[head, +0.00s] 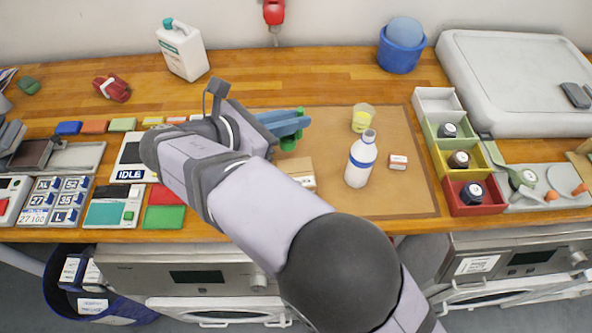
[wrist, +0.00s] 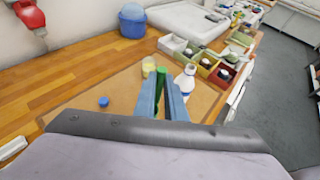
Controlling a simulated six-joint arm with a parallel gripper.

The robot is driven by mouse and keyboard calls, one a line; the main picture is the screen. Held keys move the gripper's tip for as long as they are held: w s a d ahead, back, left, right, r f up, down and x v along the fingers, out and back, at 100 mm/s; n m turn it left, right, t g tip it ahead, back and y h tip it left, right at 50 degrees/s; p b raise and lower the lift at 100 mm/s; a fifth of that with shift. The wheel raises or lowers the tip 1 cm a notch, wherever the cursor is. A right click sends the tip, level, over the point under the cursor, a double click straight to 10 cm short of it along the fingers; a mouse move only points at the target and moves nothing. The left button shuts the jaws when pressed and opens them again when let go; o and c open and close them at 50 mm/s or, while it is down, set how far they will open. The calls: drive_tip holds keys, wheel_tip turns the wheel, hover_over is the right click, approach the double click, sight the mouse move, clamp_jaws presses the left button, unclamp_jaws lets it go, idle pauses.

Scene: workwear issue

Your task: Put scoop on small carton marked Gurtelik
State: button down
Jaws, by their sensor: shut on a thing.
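My gripper (head: 298,122) is shut on a green thing (head: 290,142), which I take to be the scoop. It also shows as a green strip (wrist: 161,84) between the blue fingers in the wrist view. The gripper holds it above the brown mat (head: 325,125), left of the white bottle. A tan carton with a pale label (head: 300,179) stands on the mat just below the gripper in the head view, partly hidden by my arm. A small white and red box (head: 398,161) lies right of the bottle. I cannot read the name Gurtelik on either.
A white bottle with a blue band (head: 361,160) and a cup with yellow contents (head: 362,118) stand on the mat. Colored bins (head: 463,192) with dark-lidded jars are to the right. A blue bucket (head: 400,54) is behind. A round blue thing (wrist: 103,102) lies on the mat.

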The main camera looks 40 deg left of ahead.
drive_tip(key=shift+m+h, duration=0.4)
drive_tip(key=shift+d+f+p, duration=0.25)
drive_tip(key=shift+f+p, duration=0.25)
drive_tip(key=shift+f, duration=1.1)
drive_tip(key=shift+d+f+p, duration=0.25)
drive_tip(key=shift+f+p, duration=0.3)
drive_tip(key=shift+f, duration=1)
drive_tip(key=shift+d+f+p, duration=0.25)
drive_tip(key=shift+f+p, duration=0.25)
drive_tip(key=shift+f, duration=1.1)
drive_tip(key=shift+f, duration=0.15)
drive_tip(key=c, duration=1.8)
unclamp_jaws()
